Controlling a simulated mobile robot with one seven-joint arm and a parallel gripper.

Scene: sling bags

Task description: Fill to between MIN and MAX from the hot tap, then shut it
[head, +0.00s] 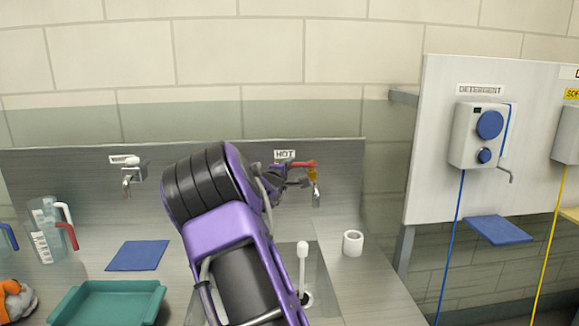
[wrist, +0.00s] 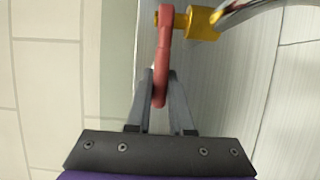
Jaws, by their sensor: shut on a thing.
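The hot tap (head: 313,180) is on the steel back panel under a HOT label (head: 285,155). It has a red lever handle (head: 302,164), a brass body and a metal spout. In the wrist view the red handle (wrist: 164,60) runs down between my fingertips, with the brass body (wrist: 201,22) and curved spout (wrist: 240,12) at the top. My gripper (wrist: 160,88) is shut on the red handle; it also shows in the head view (head: 285,178). No water stream is visible. My arm hides part of the sink.
Another tap (head: 130,178) is further left. A blue mat (head: 138,255), a teal tray (head: 110,303) and an orange item (head: 16,300) lie on the left. A white roll (head: 353,243) and a white-handled brush (head: 303,265) are near the sink. A detergent dispenser (head: 480,135) hangs right.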

